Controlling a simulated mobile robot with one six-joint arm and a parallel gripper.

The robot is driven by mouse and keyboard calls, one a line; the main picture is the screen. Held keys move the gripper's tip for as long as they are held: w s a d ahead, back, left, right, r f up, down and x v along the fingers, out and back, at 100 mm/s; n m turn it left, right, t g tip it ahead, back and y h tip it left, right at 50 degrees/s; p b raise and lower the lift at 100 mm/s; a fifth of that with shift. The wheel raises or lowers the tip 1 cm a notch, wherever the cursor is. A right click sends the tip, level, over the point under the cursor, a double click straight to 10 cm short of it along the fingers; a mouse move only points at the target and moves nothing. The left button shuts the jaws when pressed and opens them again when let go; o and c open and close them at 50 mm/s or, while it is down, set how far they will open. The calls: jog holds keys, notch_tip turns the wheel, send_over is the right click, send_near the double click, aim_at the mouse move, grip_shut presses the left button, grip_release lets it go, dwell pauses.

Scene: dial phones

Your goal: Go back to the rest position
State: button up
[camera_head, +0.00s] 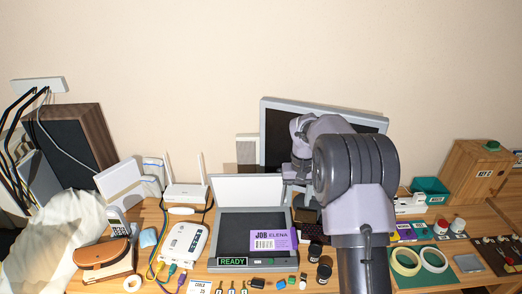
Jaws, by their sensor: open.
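My arm (355,170) rises from the lower right of the head view, bends at a large dark joint and reaches away over the table. My gripper (292,178) is at its far end, small and partly hidden by my own arm, in front of the dark monitor (275,140). It is open, and I see nothing held in it. It is above and right of the grey case marked READY (232,262), whose lid is raised. A purple JOB ELENA card (273,240) lies in the case.
A white router (187,190), a white box with cables (184,243) and a brown pouch (102,256) stand left. Dark jars (324,272), tape rolls (433,259), a green bin (430,188) and a wooden box (470,175) are right. The wall above is clear.

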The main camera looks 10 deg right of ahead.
jog(key=s+a+r+t+b, duration=0.1)
jog(key=s+a+r+t, duration=0.1)
jog(key=s+a+r, duration=0.45)
jog(key=s+a+r+t+b, duration=0.15)
jog(key=s+a+r, duration=0.25)
jog(key=s+r, duration=0.55)
jog(key=s+a+f+m+t+y, duration=0.1)
jog(key=s+a, duration=0.1)
jog(key=s, duration=0.6)
jog(key=s+a+f+m+t+y+b, duration=0.1)
jog(key=s+a+f, duration=0.1)
jog(key=s, duration=0.7)
jog(key=shift+a+f, duration=0.15)
jog(key=shift+a, duration=0.4)
